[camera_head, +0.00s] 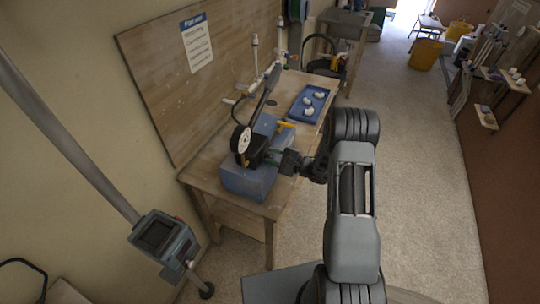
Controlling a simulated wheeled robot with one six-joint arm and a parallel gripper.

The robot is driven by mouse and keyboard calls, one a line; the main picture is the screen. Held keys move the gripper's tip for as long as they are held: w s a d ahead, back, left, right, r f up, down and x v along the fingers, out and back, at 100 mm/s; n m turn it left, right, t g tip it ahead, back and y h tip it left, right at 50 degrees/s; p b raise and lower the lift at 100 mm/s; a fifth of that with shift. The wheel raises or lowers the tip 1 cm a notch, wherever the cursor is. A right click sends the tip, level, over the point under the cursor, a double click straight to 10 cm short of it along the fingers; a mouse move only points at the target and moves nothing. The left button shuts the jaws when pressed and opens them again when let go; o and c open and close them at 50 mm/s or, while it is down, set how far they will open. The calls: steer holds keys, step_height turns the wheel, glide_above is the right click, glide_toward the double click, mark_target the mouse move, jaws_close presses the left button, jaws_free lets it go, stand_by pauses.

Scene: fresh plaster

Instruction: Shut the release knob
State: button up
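A blue hand pump (250,182) stands on the wooden workbench (268,207). It has a round white-faced gauge (241,140), a dark raised lever (264,95) and a yellow part (286,125) at its far side. My gripper (276,159) reaches in from the right, at the pump's right side close to the dark parts behind the gauge. A small greenish part shows at its tip. The release knob cannot be made out clearly. Whether my gripper touches the pump, and whether its fingers are open or shut, is too small to tell.
A blue tray (309,103) with several white fittings lies farther back on the bench. White pipework (255,55) stands against the wooden backboard (160,70). A grey post with a box (163,238) stands at left. The floor (408,130) to the right is open.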

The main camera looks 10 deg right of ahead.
steer(key=shift+o, duration=0.5)
steer(key=p+v, duration=0.2)
steer(key=v, duration=1)
stand_by(0.3)
